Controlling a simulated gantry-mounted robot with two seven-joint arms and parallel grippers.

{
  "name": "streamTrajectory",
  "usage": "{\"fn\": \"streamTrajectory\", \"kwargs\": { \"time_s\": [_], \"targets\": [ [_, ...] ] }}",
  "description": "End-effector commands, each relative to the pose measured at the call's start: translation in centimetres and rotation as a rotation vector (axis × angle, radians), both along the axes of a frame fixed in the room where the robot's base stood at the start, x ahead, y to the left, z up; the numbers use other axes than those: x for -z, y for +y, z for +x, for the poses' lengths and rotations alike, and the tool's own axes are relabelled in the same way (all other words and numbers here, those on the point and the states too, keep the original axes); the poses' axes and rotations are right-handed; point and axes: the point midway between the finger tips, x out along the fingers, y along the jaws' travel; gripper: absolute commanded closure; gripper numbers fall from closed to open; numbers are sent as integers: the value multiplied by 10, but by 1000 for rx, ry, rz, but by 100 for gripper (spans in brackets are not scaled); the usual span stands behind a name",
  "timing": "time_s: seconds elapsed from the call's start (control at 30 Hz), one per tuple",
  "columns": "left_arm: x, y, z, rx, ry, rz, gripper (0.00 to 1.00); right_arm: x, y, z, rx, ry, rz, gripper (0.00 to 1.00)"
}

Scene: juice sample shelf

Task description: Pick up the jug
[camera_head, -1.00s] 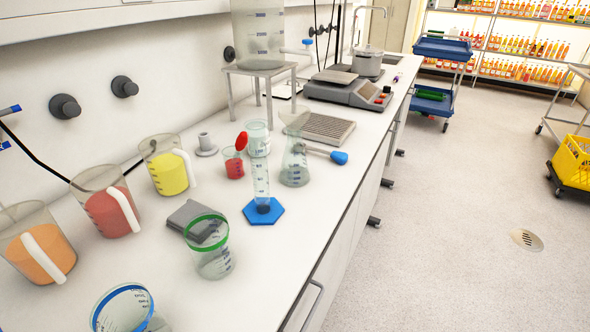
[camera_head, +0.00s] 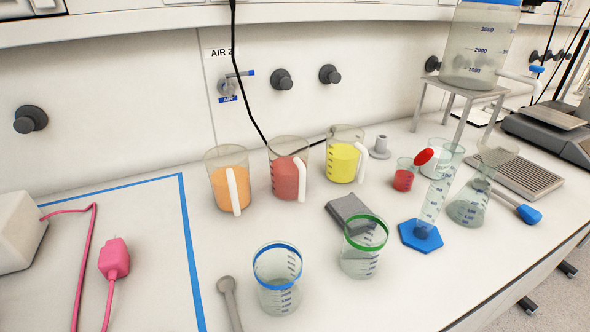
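Three clear jugs with white handles stand upright in a row on the white bench. The left jug (camera_head: 222,188) holds orange liquid, the middle jug (camera_head: 286,176) holds red liquid, and the right jug (camera_head: 341,162) holds yellow liquid. Their handles face the front, toward the right side of each jug. Which one the task means cannot be told from the frames. Neither of my grippers shows in the head view. Nothing is touching the jugs except that a black cable passes behind them.
A blue-based cylinder (camera_head: 421,236), flask (camera_head: 468,205) and small red beaker (camera_head: 403,178) stand right. A pink plug (camera_head: 114,258) lies left.

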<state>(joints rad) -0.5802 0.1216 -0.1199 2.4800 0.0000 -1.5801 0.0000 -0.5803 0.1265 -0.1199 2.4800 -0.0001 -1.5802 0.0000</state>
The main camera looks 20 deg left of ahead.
Motion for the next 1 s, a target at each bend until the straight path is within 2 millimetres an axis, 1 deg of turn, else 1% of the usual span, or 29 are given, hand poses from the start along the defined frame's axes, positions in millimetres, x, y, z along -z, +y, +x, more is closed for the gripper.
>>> {"fn": "streamTrajectory", "kwargs": {
  "time_s": [0.37,0.47,0.83,0.87,1.0],
  "targets": [
    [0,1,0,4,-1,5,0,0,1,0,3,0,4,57],
    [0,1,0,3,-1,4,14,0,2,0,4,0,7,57],
    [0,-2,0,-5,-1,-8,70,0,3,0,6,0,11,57],
    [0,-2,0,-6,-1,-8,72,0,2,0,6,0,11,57],
    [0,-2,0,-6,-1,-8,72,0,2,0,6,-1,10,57]
  ]
}}
